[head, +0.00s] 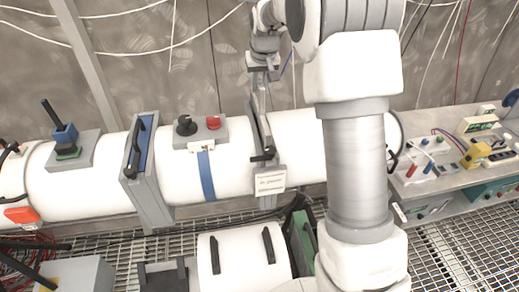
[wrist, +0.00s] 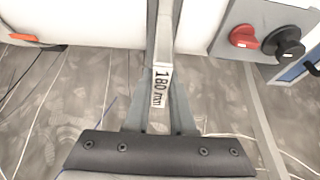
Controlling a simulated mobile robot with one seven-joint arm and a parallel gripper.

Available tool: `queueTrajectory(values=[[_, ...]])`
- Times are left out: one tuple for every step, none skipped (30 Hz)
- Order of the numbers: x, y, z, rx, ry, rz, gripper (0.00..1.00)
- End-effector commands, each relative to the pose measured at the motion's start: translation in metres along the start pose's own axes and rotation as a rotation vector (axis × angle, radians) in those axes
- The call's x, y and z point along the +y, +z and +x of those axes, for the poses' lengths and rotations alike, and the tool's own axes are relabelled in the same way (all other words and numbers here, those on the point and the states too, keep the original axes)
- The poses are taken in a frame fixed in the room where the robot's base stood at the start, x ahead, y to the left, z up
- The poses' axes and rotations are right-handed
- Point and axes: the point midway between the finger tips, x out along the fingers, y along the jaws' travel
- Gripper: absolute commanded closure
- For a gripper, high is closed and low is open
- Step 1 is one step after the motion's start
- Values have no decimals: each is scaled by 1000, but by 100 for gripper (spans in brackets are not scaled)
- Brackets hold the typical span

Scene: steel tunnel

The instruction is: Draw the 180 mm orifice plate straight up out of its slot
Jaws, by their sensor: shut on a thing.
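The 180 mm orifice plate (head: 258,102) shows edge-on in the head view as a narrow grey strip rising from its slot in the white tube (head: 300,150). In the wrist view its grey tab (wrist: 160,88) carries a "180 mm" label. My gripper (head: 262,72) is above the tube, shut on the upper end of the plate. In the wrist view the gripper's dark body spans the bottom, with grey fingers on both sides of the tab. The plate's lower part is hidden; I cannot tell how deep it sits in the slot.
A second flange with a blue-edged plate (head: 143,150) stands to the left. A control box (head: 200,132) with black and red knobs sits between them on the tube. A bench with instruments (head: 455,150) is at right. White cables hang along the back wall.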

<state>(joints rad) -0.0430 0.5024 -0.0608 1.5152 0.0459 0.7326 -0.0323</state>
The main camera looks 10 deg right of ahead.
Motion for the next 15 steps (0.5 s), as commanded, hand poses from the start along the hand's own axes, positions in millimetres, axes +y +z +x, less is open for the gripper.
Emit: queueTrajectory(values=[[0, -4, -7, 6, 0, 0, 100], [0, -5, -9, 7, 0, 0, 100], [0, -6, -12, 7, 0, 0, 100], [0, -7, -13, 7, 0, 0, 100], [0, -8, -15, 7, 0, 0, 100], [0, -9, -18, 7, 0, 0, 100], [0, -9, -19, 7, 0, 0, 100], [0, -10, -21, 7, 0, 0, 100], [0, -11, -24, 6, 0, 0, 100], [0, -11, -24, 7, 0, 0, 100], [0, -12, -26, 7, 0, 0, 100], [0, -13, -28, 8, 0, 0, 100], [0, -14, -30, 8, 0, 0, 100], [0, -15, -32, 8, 0, 0, 100], [0, -16, -34, 8, 0, 0, 100]])
